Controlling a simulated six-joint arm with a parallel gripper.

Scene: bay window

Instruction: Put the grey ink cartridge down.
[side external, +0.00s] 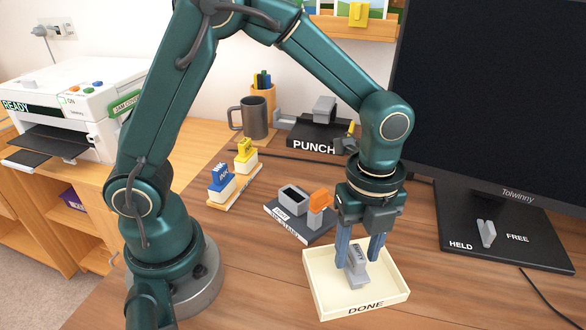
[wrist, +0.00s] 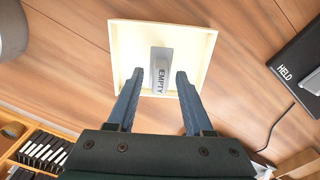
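The grey ink cartridge (side external: 358,272), marked EMPTY, stands in the cream tray (side external: 392,297) labelled DONE. In the wrist view the cartridge (wrist: 161,72) lies between my fingertips, over the middle of the tray (wrist: 205,50). My gripper (side external: 359,260) points down into the tray, its blue fingers on either side of the cartridge. In the wrist view my gripper (wrist: 160,74) is open, with a gap between each finger and the cartridge.
A dark stand (side external: 300,228) with a grey holder and an orange-topped piece is behind the tray. Blue and yellow cartridges (side external: 222,182) stand on a small base to the left. A monitor (side external: 500,90), punch (side external: 320,135), mug (side external: 254,118) and printer (side external: 75,100) surround the desk space.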

